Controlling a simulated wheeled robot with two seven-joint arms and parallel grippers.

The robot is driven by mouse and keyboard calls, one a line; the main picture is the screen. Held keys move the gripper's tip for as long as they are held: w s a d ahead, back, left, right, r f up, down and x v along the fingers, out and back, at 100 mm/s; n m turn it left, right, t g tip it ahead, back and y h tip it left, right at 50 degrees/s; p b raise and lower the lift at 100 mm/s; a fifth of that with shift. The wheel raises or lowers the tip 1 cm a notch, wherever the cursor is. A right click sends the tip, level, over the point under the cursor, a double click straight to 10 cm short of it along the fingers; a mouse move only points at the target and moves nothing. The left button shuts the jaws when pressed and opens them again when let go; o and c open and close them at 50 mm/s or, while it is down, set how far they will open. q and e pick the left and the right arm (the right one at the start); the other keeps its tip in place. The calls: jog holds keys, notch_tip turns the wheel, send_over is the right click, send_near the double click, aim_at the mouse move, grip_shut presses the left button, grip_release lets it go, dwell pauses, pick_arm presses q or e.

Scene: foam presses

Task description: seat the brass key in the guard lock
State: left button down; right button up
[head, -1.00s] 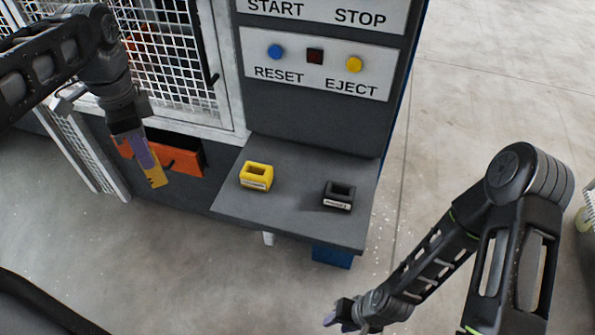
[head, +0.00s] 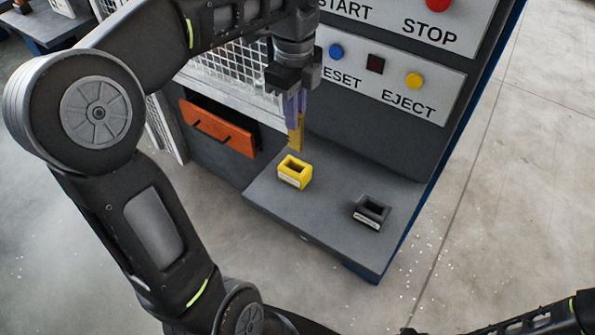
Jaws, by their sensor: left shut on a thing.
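My left gripper (head: 294,103) is shut on the brass key (head: 296,133), a flat yellow-gold piece pointing down between the purple fingers. The key's lower end is at the back edge of the yellow block (head: 294,173) in the picture. I cannot tell whether it touches the block or hangs behind or above it. The yellow block has a square opening in its top and a white label in front. A similar black block (head: 371,212) with an opening stands to its right. The label writing is too small to read, so I cannot tell which is the guard lock. My right gripper is out of view.
Both blocks stand on a grey shelf (head: 323,210) below the press's button panel with blue RESET (head: 336,51) and yellow EJECT (head: 414,81) buttons. An orange drawer-like panel (head: 217,127) is to the left. The shelf between the blocks is clear.

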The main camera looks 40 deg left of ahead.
aim_at(294, 148)
pick_arm(q)
notch_tip(294, 148, down, 6)
jog(key=shift+f+p, duration=0.1)
jog(key=shift+p, duration=0.25)
notch_tip(294, 148, down, 3)
jog(key=shift+s+f+p, duration=0.1)
jog(key=shift+p, duration=0.2)
jog(key=shift+f, duration=0.25)
jog(key=shift+f, duration=0.15)
jog(key=c, duration=1.5)
grip_release()
jog(key=shift+o, duration=0.2)
